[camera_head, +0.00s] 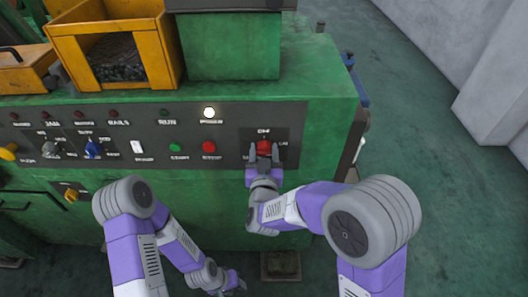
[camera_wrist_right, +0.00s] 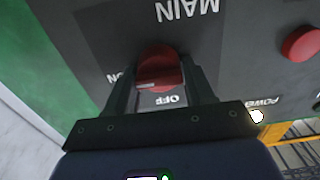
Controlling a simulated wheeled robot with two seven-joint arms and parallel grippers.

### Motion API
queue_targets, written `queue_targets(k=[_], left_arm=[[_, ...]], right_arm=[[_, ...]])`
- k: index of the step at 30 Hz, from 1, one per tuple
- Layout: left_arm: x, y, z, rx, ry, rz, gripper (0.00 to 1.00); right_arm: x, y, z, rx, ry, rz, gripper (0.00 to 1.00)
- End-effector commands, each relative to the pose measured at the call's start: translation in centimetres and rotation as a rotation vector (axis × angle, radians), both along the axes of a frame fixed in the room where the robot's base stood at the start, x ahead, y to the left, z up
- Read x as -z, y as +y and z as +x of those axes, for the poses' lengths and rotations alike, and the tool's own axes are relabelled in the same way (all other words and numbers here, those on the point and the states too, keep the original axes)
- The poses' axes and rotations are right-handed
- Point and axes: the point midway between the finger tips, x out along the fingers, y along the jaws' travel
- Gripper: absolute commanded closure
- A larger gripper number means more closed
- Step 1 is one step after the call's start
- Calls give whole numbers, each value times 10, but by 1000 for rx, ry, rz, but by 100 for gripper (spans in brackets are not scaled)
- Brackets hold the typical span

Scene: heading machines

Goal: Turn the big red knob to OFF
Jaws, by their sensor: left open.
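The big red knob (camera_head: 264,147) is on the dark panel at the right end of the green machine. In the right wrist view, the knob (camera_wrist_right: 160,62) shows upside down, with the OFF label just below it, ON at its left and MAIN above. A pale mark on the knob's lower left edge lies between ON and OFF, close to OFF. My right gripper (camera_head: 264,154) is at the knob, one finger on each side; whether both fingers press on it is unclear. My left gripper (camera_head: 235,284) is open and empty, low in front of the machine.
A red button (camera_head: 209,147) and a green button (camera_head: 175,147) are left of the knob, below a lit white lamp (camera_head: 209,113). A yellow bin (camera_head: 62,28) stands on the machine. Open floor (camera_head: 430,150) lies at the right.

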Motion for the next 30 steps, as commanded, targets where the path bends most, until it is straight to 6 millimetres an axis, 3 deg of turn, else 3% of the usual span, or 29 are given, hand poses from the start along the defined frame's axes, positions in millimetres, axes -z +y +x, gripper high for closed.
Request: queue_targets(k=[1, 5, 17, 30], left_arm=[[0, 0, 0, 0, 0, 0, 57], [0, 0, 0, 0, 0, 0, 57], [-6, 0, 0, 0, 0, 0, 57], [-28, 0, 0, 0, 0, 0, 57]], right_arm=[[0, 0, 0, 0, 0, 0, 59], [0, 0, 0, 0, 0, 0, 77], [-1, 1, 0, -1, 1, -83, 77], [-1, 3, -1, -2, 1, -454, 77]])
